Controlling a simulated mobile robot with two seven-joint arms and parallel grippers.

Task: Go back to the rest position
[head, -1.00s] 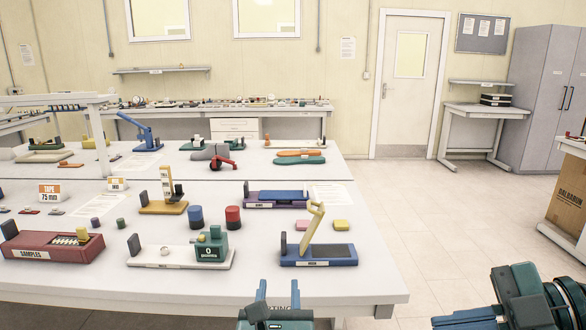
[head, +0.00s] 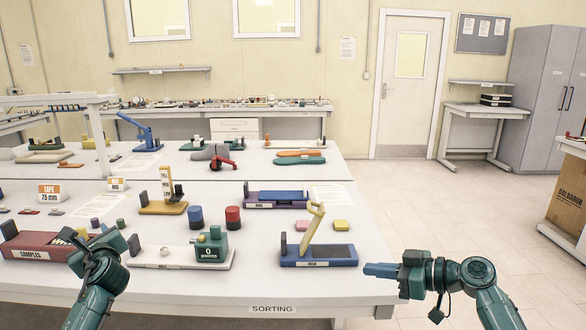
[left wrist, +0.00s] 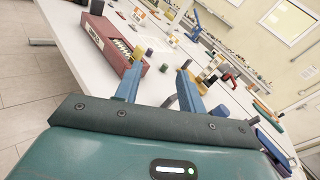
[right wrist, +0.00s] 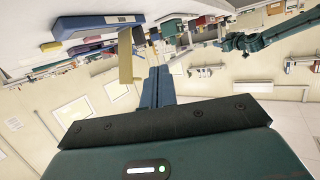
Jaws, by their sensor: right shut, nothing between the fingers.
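My left gripper (head: 104,243) is in front of the table's left part, over the right end of the red samples box (head: 22,246) in the head view. In the left wrist view its two blue fingers (left wrist: 158,82) stand wide apart with nothing between them.
The white table (head: 200,289) carries a white tray with a green gauge (head: 211,248), red and blue cylinders, and a purple tray (head: 277,199). Open floor (head: 440,210) lies to the right, with a cardboard box (head: 567,203) at the far right.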

